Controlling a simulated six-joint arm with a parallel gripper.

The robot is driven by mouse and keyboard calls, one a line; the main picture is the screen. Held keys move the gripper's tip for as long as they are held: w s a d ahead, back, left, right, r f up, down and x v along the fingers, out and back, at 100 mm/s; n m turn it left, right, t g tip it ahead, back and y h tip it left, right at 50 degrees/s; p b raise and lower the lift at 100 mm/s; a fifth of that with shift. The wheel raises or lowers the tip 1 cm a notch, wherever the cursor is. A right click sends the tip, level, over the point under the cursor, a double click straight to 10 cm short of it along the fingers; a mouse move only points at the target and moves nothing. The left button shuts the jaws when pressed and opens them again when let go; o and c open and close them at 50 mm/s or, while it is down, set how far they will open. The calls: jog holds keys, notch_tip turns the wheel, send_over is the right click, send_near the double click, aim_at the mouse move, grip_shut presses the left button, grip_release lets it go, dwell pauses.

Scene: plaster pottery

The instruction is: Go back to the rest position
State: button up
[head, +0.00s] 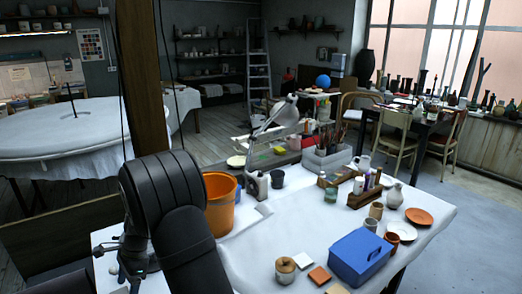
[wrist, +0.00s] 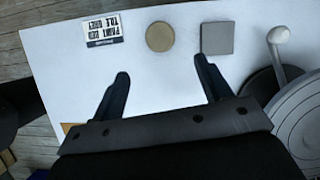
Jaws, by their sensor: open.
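My gripper (wrist: 163,73) shows in the wrist view with its two dark fingers spread apart and nothing between them. It is over a white surface (wrist: 185,98). Past the fingertips lie a printed card (wrist: 102,31) reading "PAINT RED TILE GREY", a round tan disc (wrist: 159,37) and a square grey tile (wrist: 217,38). The fingers look apart from all three. In the head view my dark arm fills the lower left, and I cannot make out the gripper's fingers there.
A grey round wheel (wrist: 301,118) and a pale round-headed tool (wrist: 278,37) are at the wrist view's right. In the head view, an orange bucket (head: 220,205) stands close to my arm. A blue box (head: 359,256), a lidded jar (head: 285,271) and an orange tile (head: 319,275) are farther right.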

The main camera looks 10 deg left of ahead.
jog(key=x, duration=1.2)
jog(key=shift+f, duration=0.35)
notch_tip(320, 180, up, 5)
jog(key=shift+w+d+f, duration=0.1)
jog(key=shift+w+d, duration=0.05)
jog(key=w+d+r, duration=0.6)
jog(key=d+r, duration=0.1)
jog(key=d, duration=0.3)
jog(key=w+d+n+h, duration=0.1)
jog(key=w+d+n, duration=0.1)
jog(key=w+d, duration=0.65)
jog(key=w+d+n+h, duration=0.15)
jog(key=w+d, duration=0.35)
jog(key=d, duration=0.6)
jog(key=w+d+n, duration=0.2)
jog(key=d, duration=0.7)
jog(key=w+d+r+n+h, duration=0.1)
jog(key=w+d+n, duration=0.1)
jog(key=d, duration=0.8)
jog(key=shift+w+r+n+g, duration=0.3)
jog(key=shift+n+g, duration=0.1)
jog(key=shift+n, duration=0.35)
